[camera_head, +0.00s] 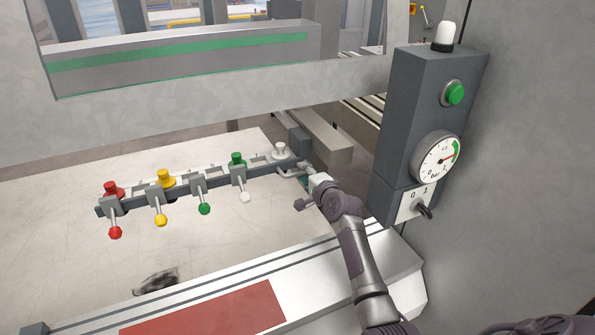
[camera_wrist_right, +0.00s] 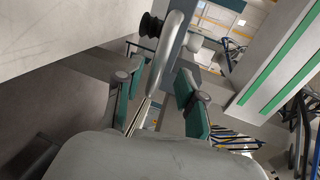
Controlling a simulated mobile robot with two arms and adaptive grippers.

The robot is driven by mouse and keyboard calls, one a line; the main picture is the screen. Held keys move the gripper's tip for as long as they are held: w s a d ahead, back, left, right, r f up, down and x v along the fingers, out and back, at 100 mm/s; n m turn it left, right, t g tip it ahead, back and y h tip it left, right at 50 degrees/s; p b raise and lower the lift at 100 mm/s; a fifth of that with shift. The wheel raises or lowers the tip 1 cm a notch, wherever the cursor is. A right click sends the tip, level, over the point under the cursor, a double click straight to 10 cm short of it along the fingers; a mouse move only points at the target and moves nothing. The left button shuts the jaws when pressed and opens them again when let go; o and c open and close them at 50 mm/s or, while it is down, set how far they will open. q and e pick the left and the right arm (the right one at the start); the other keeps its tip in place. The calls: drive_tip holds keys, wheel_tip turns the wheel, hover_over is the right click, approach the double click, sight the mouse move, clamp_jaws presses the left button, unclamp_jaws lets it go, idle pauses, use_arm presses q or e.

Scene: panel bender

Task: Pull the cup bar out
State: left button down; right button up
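The cup bar (camera_head: 222,180) is a grey rail lying across the pale table. It carries red (camera_head: 111,188), yellow (camera_head: 164,176), green (camera_head: 237,159) and white (camera_head: 280,149) cups, with small ball-ended levers along its front. A pale curved handle (camera_head: 287,174) is at its right end; it also shows in the right wrist view (camera_wrist_right: 172,52). My right gripper (camera_head: 302,180) is at this handle. In the right wrist view, its teal-padded fingers (camera_wrist_right: 158,92) are apart, with the handle's lower end between or just ahead of them; I cannot tell contact. My left gripper is not in view.
A dark control box (camera_head: 408,120) with a pressure gauge (camera_head: 437,158), green button (camera_head: 454,94) and switch stands right of my right arm. A big grey machine beam (camera_head: 220,103) spans above the bar. A red plate (camera_head: 215,315) lies in front. The pale table (camera_head: 60,240) is mostly clear.

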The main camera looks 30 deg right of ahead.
drive_tip(key=shift+x, duration=1.2)
clamp_jaws()
